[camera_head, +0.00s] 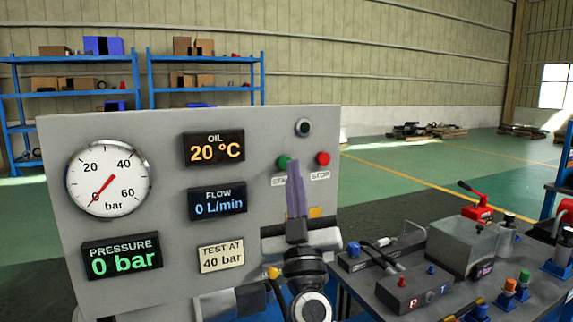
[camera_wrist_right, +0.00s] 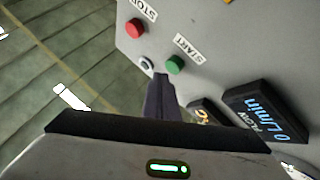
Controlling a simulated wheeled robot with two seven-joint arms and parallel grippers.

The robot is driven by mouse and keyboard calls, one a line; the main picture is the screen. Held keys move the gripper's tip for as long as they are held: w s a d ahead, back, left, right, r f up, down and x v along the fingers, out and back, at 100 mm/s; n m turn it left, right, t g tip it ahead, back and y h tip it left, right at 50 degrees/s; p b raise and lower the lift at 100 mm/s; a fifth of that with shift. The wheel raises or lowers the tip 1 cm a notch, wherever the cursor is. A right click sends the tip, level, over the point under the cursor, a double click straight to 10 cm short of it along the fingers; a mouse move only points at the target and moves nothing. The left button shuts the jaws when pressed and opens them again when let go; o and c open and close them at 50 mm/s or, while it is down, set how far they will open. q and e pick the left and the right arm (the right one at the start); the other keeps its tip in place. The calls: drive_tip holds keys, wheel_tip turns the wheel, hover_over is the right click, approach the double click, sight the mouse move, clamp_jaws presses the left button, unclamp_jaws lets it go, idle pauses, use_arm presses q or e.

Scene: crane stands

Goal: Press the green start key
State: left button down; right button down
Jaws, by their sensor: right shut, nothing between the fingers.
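The green start key (camera_head: 284,161) is on the upright grey panel (camera_head: 150,270), above its START label, which is partly covered by my right gripper. My right gripper (camera_head: 293,164) is shut and empty, its fingers pointing up in front of the panel, with the tips just right of the key. In the right wrist view the green key (camera_wrist_right: 175,64) shows clear beside my fingertips (camera_wrist_right: 161,77). I cannot tell whether they touch it. The red stop key (camera_head: 323,158) is to the right.
A dark round lamp or button (camera_head: 303,128) is above the keys. The gauge (camera_head: 107,179) reads about 0 bar; the pressure display (camera_head: 121,256) reads 0 bar and the flow display (camera_head: 217,201) 0 L/min. A bench (camera_head: 350,285) with hydraulic parts stands right.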

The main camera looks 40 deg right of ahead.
drive_tip(key=shift+w, duration=0.1)
idle(0.7)
drive_tip(key=shift+w+d+p, duration=0.1)
drive_tip(key=shift+w+p, duration=0.25)
drive_tip(key=shift+p, duration=0.05)
drive_tip(key=shift+w+d, duration=0.15)
drive_tip(key=shift+w, duration=0.3)
idle(0.7)
idle(0.3)
drive_tip(key=shift+s+a+p, duration=0.25)
drive_tip(key=shift+s+p, duration=0.65)
